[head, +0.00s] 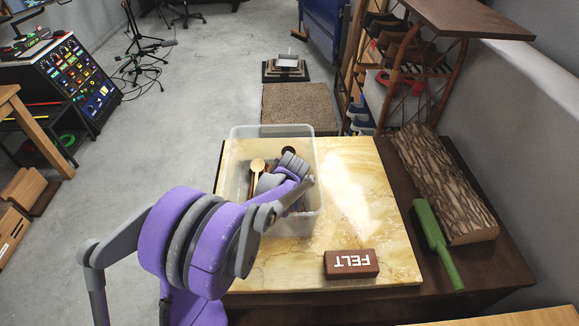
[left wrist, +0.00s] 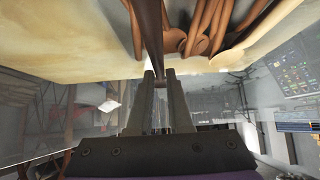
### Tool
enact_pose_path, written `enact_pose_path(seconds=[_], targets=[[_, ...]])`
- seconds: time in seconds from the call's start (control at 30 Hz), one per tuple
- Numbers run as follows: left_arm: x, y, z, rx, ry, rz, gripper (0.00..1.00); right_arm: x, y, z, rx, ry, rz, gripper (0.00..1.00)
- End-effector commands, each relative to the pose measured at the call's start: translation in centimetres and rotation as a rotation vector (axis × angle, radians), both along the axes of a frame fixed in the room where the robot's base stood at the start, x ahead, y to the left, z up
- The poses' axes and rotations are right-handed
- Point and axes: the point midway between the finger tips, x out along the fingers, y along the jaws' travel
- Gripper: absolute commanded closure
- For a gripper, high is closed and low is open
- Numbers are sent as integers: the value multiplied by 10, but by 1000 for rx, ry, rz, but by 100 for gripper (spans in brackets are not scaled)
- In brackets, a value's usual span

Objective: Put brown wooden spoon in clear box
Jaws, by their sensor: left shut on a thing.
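The clear box (head: 271,131) stands on the left back part of the yellowish marble-look board. My left gripper (left wrist: 160,76) is shut on a dark brown wooden spoon (left wrist: 151,35), whose handle runs up between the fingers in the left wrist view. In the head view my purple left arm reaches over the box; the left gripper (head: 290,154) is at the box, its fingertips mostly hidden by its wrist. A lighter wooden spoon (head: 257,165) shows within the box. Several reddish-brown utensils (left wrist: 205,30) lie beside the held spoon. My right gripper is not in view.
A brown FELT block (head: 351,264) lies on the front right of the board (head: 385,225). The board's middle right is clear.

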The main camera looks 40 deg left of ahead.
Motion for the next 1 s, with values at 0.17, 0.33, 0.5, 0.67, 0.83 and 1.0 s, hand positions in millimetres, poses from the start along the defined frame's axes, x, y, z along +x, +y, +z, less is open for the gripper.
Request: enact_pose_path(seconds=[0.17, 0.33, 0.5, 0.67, 0.83, 1.0], targets=[[0, 0, -7, 0, 0, 0, 100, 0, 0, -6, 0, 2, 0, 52], [0, 0, -7, 0, 0, 0, 77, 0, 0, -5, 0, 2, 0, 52], [0, 0, -7, 0, 0, 0, 53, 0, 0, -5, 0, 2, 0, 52], [0, 0, -7, 0, 0, 0, 53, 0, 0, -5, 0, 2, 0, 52], [0, 0, -2, 0, 0, 0, 53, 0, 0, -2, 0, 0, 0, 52], [-7, -6, 16, 0, -1, -1, 53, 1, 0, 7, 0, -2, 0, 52]])
